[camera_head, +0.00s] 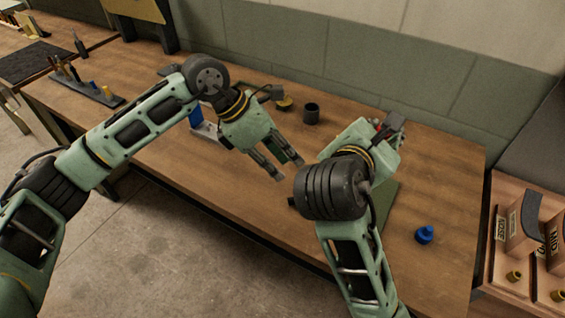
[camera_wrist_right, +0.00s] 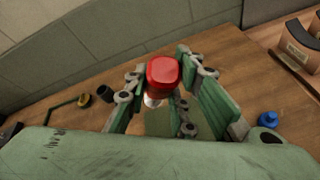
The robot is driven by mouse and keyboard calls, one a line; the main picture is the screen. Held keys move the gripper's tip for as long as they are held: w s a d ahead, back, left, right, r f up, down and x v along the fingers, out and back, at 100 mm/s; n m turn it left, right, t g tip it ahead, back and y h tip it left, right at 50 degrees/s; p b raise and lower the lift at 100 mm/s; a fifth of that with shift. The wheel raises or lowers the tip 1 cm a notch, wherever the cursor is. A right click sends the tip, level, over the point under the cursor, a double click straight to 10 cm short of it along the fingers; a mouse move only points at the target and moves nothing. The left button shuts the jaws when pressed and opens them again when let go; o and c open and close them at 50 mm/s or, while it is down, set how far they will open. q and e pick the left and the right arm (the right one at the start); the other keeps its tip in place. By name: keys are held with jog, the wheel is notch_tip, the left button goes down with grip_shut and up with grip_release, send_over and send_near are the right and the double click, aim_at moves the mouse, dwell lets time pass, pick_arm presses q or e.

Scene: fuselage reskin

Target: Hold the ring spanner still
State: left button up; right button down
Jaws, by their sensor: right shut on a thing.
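I cannot make out a ring spanner for certain in either view. My right gripper (camera_wrist_right: 163,88) is shut on a red-topped thing (camera_wrist_right: 163,72) with a pale, shiny part below it. Only a bit of red shows beside that gripper (camera_head: 388,128) in the head view; the rest is hidden by the hand. My left gripper (camera_head: 280,168) is above the middle of the wooden bench (camera_head: 180,145), its fingers apart, with nothing clearly held. A dark, bent, thin thing (camera_wrist_right: 62,106) lies on the bench at the left in the right wrist view; I cannot tell what it is.
A dark cup (camera_head: 311,113) and a small yellow-and-black round thing (camera_head: 284,104) stand towards the wall. A blue knobbed piece (camera_head: 425,235) stands at the right. A green mat (camera_head: 388,205) lies below my right arm. A tool rack (camera_head: 88,88) is at the left.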

jog(key=shift+a, duration=0.1)
pick_arm(q)
jog(key=d+f, duration=0.1)
jog(key=f, duration=0.2)
jog(key=d+f+m+y, duration=0.1)
jog(key=d+f, duration=0.1)
jog(key=f, duration=0.2)
jog(key=s+d+f+m, duration=0.1)
jog(key=f, duration=0.3)
jog(key=shift+d+y, duration=0.4)
jog(key=shift+c, duration=0.2)
grip_shut()
